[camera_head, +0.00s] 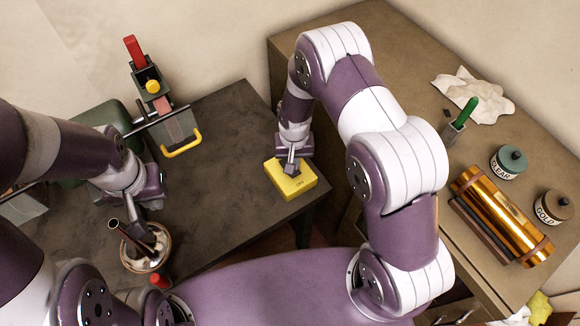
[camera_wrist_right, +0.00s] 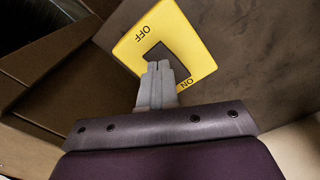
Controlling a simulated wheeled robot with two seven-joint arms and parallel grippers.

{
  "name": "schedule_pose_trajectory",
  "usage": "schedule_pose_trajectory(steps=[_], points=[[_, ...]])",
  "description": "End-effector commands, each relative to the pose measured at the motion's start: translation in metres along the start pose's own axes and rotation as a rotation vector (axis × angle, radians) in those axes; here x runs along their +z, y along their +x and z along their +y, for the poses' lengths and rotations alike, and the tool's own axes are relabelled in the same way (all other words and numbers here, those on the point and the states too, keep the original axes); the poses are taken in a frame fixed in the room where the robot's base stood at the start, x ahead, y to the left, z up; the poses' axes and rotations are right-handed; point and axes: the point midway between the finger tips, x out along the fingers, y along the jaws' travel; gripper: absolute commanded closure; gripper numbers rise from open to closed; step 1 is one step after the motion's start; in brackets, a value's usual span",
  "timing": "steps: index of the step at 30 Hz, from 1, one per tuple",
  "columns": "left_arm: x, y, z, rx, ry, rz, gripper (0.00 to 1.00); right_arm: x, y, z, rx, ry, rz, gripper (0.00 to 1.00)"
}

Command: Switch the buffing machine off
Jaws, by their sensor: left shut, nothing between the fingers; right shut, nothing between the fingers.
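A yellow switch box (camera_head: 291,181) sits near the right edge of the dark table, in front of my right arm. In the right wrist view the yellow switch box (camera_wrist_right: 196,52) shows OFF at its upper left and ON at its lower right, with a dark rocker between. My right gripper (camera_head: 291,169) is shut and empty, its tips at the rocker near the ON side in the right wrist view (camera_wrist_right: 158,66). Whether they touch it I cannot tell. My left gripper (camera_head: 143,232) is shut and empty, over a round pot (camera_head: 146,262). The buffing machine's wheel is not clearly seen.
A grey device with a red handle (camera_head: 135,52) and yellow bar stands at the table's back. The dark table's middle is clear.

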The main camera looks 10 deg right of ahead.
Motion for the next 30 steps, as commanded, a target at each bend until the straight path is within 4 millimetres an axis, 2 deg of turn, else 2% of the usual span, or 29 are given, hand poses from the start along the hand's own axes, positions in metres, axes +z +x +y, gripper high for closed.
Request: schedule_pose_trajectory(steps=[30], points=[[0.0009,0.0074,0.0000,0.000,0.000,0.000,1.00,0.0001,0.0094,0.0000,0.000,0.000,0.000,1.00]])
